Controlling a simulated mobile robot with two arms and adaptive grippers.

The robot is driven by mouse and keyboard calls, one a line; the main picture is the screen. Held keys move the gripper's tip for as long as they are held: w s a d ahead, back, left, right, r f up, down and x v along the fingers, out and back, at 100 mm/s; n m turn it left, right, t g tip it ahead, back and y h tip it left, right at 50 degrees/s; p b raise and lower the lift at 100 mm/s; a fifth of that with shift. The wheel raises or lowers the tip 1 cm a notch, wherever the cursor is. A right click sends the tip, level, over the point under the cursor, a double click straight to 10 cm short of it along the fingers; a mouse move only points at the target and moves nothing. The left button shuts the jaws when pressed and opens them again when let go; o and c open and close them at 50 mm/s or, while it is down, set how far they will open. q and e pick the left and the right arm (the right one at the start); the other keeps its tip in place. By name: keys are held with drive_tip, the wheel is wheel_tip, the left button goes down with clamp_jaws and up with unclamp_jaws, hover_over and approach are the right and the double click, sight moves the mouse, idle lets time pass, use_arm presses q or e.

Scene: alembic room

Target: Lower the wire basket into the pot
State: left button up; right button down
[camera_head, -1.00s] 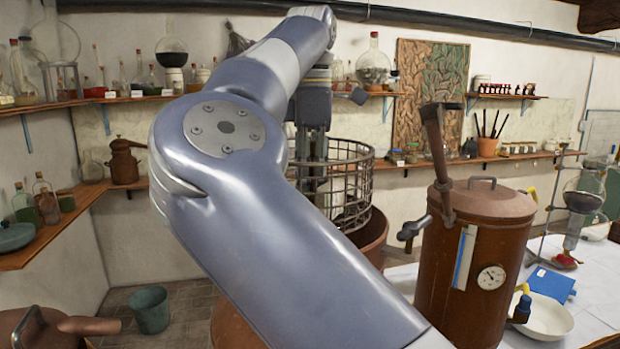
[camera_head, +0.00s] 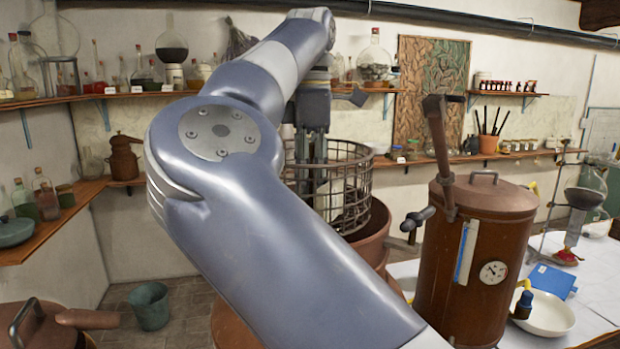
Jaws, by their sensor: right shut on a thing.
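The wire basket (camera_head: 358,178), a round dark metal cage, hangs upright from my right gripper (camera_head: 314,172). The gripper points down and is shut on the basket, but the exact grip point is hard to make out. The copper-brown pot (camera_head: 376,238) stands below the basket, and its right rim and wall show beside my arm. The basket's lower part overlaps the pot's opening; my forearm hides its left underside, so I cannot tell how deep it sits. My left gripper is not in view.
A copper boiler (camera_head: 475,250) with a gauge and an upright handle stands right of the pot. A green bucket (camera_head: 150,306) stands on the floor at left. Shelves with glassware line the walls.

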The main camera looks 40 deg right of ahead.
drive_tip(key=shift+s+f+b, duration=0.2)
drive_tip(key=shift+f+b, duration=1.95)
drive_tip(key=shift+f, duration=1.05)
drive_tip(key=shift+w+f+b, duration=0.1)
drive_tip(key=shift+f+b, duration=1.85)
drive_tip(key=shift+f, duration=1.25)
drive_tip(key=shift+f, duration=0.1)
drive_tip(key=shift+f+b, duration=0.4)
drive_tip(key=shift+f, duration=0.15)
drive_tip(key=shift+a+f, duration=0.1)
drive_tip(key=shift+s+a+f, duration=0.1)
drive_tip(key=shift+s+f, duration=0.05)
drive_tip(key=shift+s, duration=0.05)
drive_tip(key=c, duration=1.6)
unclamp_jaws()
drive_tip(key=shift+o, duration=0.2)
drive_tip(key=shift+f, duration=0.1)
